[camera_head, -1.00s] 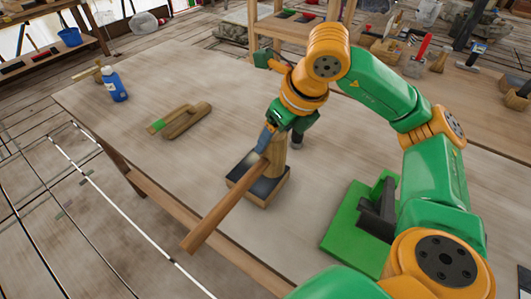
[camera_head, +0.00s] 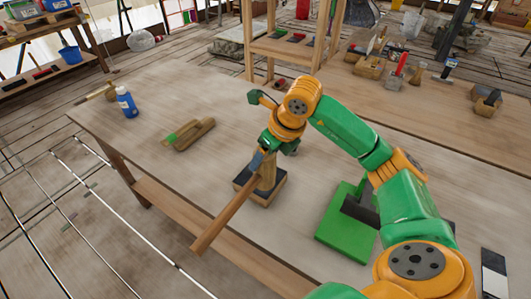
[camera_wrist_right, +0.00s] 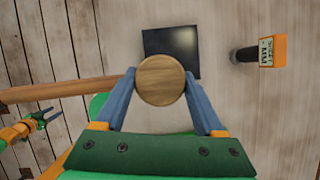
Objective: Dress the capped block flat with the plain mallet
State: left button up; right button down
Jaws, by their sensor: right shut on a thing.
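The plain mallet is pale wood, with a round head (camera_head: 267,175) and a long handle (camera_head: 225,215). My right gripper (camera_head: 268,152) is shut on the head. The handle sticks out toward the lower left, past the table edge. In the right wrist view the head's round end (camera_wrist_right: 161,80) sits between the two blue fingers. The capped block (camera_head: 271,196), wooden with a dark flat top, stands on the table under the head. Whether head and cap touch, I cannot tell. The dark cap (camera_wrist_right: 172,42) shows beyond the head. My left gripper (camera_wrist_right: 50,118) is open and empty at the wrist view's left edge.
A green plate (camera_head: 345,240) with a dark fixture lies right of the block. A wooden tool with a green part (camera_head: 187,134) and a blue bottle (camera_head: 127,102) are at the left. Table between is clear.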

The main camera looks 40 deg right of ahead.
jog(key=shift+s+a+r, duration=0.25)
jog(key=shift+a+r, duration=0.05)
jog(key=shift+w+d+f, duration=0.15)
jog(key=shift+d+f, duration=0.05)
notch_tip(320, 180, down, 4)
jog(key=b, duration=0.3)
jog(key=shift+b, duration=0.3)
jog(key=shift+a+r, duration=0.1)
jog(key=shift+r, duration=0.05)
notch_tip(320, 180, up, 4)
jog(key=p, duration=0.4)
jog(key=shift+r, duration=0.2)
